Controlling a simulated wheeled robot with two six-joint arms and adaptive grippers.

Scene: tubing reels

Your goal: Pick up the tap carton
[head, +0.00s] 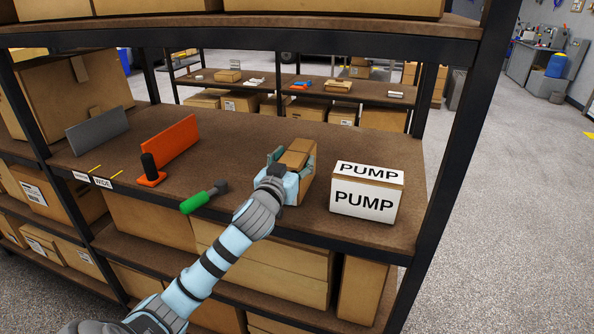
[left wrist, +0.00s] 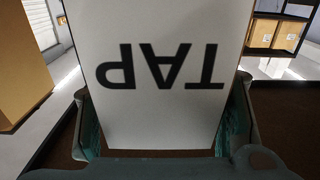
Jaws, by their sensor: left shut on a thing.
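The tap carton (head: 301,158) is a small brown box on the middle shelf, left of the pump carton. In the left wrist view its white face (left wrist: 158,105) fills the middle, with the word TAP upside down. My left gripper (head: 284,172) is around it, with one finger on each side, shut on it. In the left wrist view the fingers (left wrist: 160,135) flank the white face at left and right. I cannot tell whether the carton's base touches the shelf. My right gripper is not in view.
The white-labelled PUMP carton (head: 365,192) stands close to the right. A green-handled tool (head: 204,197), a black-and-orange stamp-like item (head: 151,172), an orange plate (head: 170,143) and a grey plate (head: 97,132) are to the left. A dark post (head: 462,150) bounds the shelf at right.

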